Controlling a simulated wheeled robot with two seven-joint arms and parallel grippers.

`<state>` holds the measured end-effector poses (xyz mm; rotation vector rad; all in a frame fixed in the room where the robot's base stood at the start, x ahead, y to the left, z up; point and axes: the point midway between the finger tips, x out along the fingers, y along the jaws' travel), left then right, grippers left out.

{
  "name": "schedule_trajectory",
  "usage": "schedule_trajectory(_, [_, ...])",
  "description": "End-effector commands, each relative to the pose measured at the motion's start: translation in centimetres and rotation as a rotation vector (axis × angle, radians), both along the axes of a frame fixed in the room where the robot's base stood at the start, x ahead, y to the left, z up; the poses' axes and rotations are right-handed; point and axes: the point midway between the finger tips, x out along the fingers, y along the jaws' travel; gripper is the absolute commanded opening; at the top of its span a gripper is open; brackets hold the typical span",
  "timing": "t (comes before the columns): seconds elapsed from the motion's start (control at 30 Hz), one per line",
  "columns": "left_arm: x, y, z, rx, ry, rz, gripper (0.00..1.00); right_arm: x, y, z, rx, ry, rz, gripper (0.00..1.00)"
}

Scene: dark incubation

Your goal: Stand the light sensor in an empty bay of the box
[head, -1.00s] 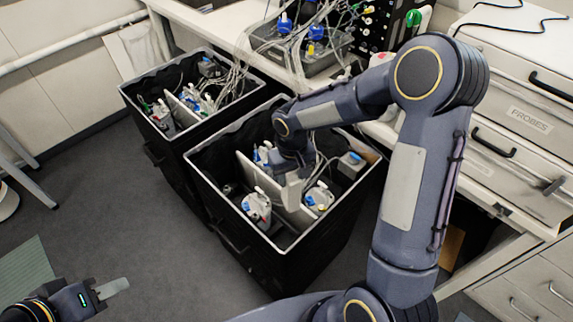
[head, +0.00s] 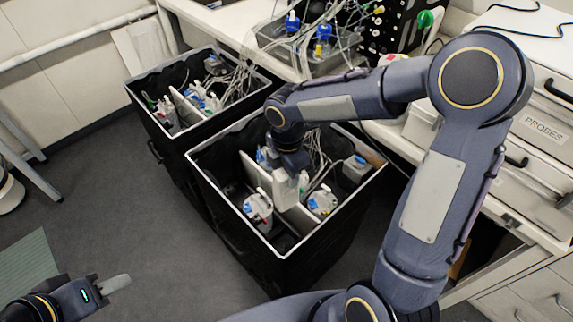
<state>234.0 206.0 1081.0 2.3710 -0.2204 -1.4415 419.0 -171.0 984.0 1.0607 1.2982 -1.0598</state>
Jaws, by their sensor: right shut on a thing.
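The near black box (head: 335,232) stands on the floor with its top open, and pale dividers (head: 262,181) split it into bays. My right gripper (head: 288,196) points down inside it, close to the divider. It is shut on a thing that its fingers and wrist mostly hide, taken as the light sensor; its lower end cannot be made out. A bottle with a blue label (head: 257,208) stands in front left of the gripper, another (head: 322,203) to its right. My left gripper (head: 115,285) is at lower left over the floor, seen edge-on, away from the box.
Cables hang into the box's back. A second filled black box (head: 180,140) stands close on the left.

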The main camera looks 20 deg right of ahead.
Motion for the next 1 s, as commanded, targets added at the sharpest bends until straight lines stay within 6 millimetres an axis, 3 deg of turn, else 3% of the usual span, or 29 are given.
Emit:
schedule_trajectory(0.17, [0.0, 0.0, 0.6, 0.000, 0.000, 0.000, 0.36, -0.3, 0.3, 0.9, -0.001, -0.001, 0.162, 0.00])
schedule_trajectory(0.33, [0.0, 0.0, -0.2, 0.000, 0.000, 0.000, 0.36, -0.3, 0.3, 0.1, -0.001, 0.000, 0.194, 0.00])
schedule_trajectory(1.0, [0.0, 0.0, -7.3, 0.000, 0.000, 0.000, 0.36, -0.3, 0.3, -7.9, -0.001, -0.001, 0.189, 0.00])
